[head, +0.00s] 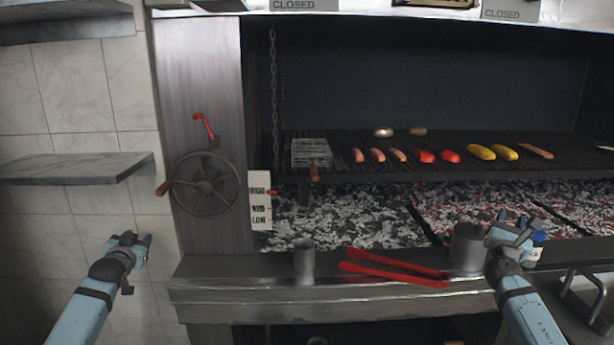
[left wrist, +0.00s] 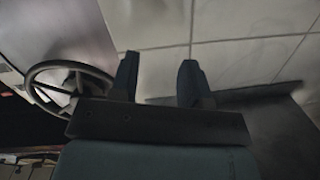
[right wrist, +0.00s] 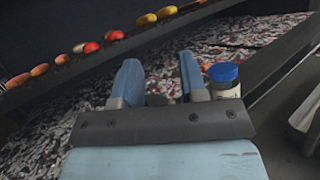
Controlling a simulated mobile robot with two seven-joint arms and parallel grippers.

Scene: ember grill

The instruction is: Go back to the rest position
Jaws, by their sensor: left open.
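My left gripper (head: 135,240) is open and empty in front of the white tiled wall, left of the grill and below the stone shelf. Its two fingers stand apart in the left wrist view (left wrist: 158,82), with wall tiles between and beyond them. My right gripper (head: 512,232) is open at the right of the grill's front ledge, close to a metal cup and a blue-capped jar. Its fingers stand apart in the right wrist view (right wrist: 160,82), with the ember bed behind them and nothing held between them.
Red tongs (head: 395,270) and a metal cup (head: 304,258) rest on the ledge (head: 230,291). Another cup (head: 466,248) and the blue-capped jar (right wrist: 224,78) are by my right gripper. A handwheel (head: 205,185) is beside the grate (head: 440,145) with sausages and vegetables. A shelf (head: 75,167) juts out left.

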